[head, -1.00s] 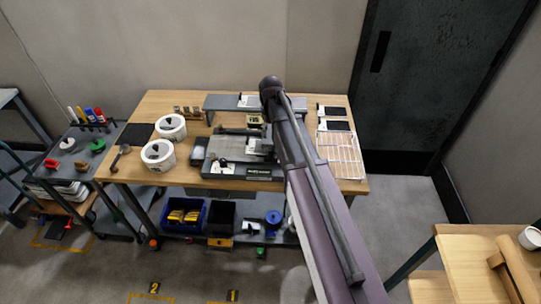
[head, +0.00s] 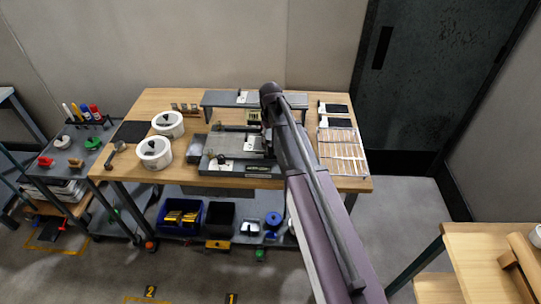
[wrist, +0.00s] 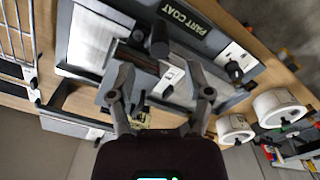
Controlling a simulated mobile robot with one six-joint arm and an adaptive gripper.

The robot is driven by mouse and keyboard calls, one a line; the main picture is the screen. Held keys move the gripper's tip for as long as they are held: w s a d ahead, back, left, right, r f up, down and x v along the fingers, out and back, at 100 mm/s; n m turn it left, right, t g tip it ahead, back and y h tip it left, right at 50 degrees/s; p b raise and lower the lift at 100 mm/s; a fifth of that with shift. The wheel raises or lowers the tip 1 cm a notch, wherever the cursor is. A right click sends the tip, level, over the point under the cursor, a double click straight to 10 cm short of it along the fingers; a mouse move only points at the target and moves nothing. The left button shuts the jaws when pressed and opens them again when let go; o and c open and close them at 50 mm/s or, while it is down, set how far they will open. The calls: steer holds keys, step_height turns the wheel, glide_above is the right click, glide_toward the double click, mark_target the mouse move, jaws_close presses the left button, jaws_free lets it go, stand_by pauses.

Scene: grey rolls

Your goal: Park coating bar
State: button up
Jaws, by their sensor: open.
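The coating machine (head: 243,170), a flat grey bed with a dark front and a label, stands mid-table. Its "PART COAT" label (wrist: 188,16) shows at the top of the wrist view. A dark bar (head: 231,128) lies along the back of the bed; I cannot tell surely whether it is the coating bar. My gripper (wrist: 160,76) is open, its two fingers apart over the machine's grey carriage block (wrist: 140,64) with a dark strip and black knob. Nothing is clearly held. In the head view my arm hides the fingers and the machine's right end.
Two white tubs (head: 153,153) stand left of the machine. A grey raised shelf (head: 225,100) is behind it. A wire rack (head: 342,148) lies at the table's right. Bins (head: 180,217) sit on the lower shelf. A tool cart (head: 65,160) is at far left.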

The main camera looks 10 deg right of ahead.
mark_target(271, 154)
steer(key=shift+f+b, duration=3.65)
steer(key=shift+f, duration=0.3)
jaws_close()
